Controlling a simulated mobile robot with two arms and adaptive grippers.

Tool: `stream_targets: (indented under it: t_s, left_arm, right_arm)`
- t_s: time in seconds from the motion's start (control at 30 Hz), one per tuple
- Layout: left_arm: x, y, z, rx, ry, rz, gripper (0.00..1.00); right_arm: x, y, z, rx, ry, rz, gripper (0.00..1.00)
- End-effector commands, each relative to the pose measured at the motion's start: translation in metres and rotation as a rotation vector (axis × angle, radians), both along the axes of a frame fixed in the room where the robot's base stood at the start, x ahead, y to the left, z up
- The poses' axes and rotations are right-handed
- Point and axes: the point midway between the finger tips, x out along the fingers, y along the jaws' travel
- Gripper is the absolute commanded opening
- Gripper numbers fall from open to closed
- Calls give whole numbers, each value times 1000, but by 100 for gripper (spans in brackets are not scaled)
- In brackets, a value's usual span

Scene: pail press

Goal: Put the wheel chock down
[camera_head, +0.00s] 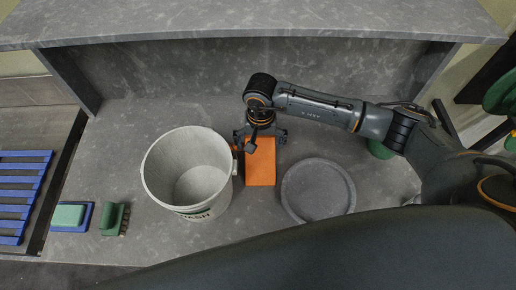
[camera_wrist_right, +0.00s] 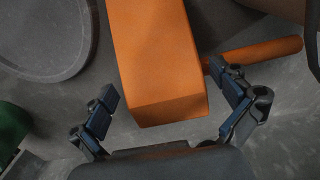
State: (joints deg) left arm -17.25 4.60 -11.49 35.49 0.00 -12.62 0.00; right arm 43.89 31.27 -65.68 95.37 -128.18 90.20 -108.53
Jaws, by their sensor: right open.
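The wheel chock (camera_head: 260,165) is an orange block resting on the grey worktop between the white pail (camera_head: 188,172) and a round grey disc (camera_head: 318,190). My right gripper (camera_head: 262,134) is open at the chock's far end. In the right wrist view, the fingers of the right gripper (camera_wrist_right: 164,84) stand on either side of the chock (camera_wrist_right: 155,55), with visible gaps on both sides. The chock's other end is cut off at the top of that view. My left gripper is not in view.
An orange cylinder (camera_wrist_right: 262,53) lies close beside the right finger. A green brush (camera_head: 114,219) and a green sponge on a blue base (camera_head: 69,216) sit at the left. A raised grey shelf (camera_head: 250,22) spans the back. Blue slats (camera_head: 20,195) are at the far left.

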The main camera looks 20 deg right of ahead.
Motion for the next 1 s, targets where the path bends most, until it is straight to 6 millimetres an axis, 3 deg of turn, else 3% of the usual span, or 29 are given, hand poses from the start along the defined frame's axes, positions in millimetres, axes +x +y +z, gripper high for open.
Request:
stream_targets:
  t_s: [0.17, 0.2, 0.57, 1.0]
  left_arm:
    - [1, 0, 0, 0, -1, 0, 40]
    - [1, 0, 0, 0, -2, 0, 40]
    - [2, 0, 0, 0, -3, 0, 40]
    - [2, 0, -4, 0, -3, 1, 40]
  right_arm:
    - [0, 0, -1, 1, -1, 0, 100]
    - [0, 0, -1, 1, -1, 0, 96]
    - [0, 0, -1, 1, 0, 0, 23]
    - [2, 1, 10, 4, -6, -1, 21]
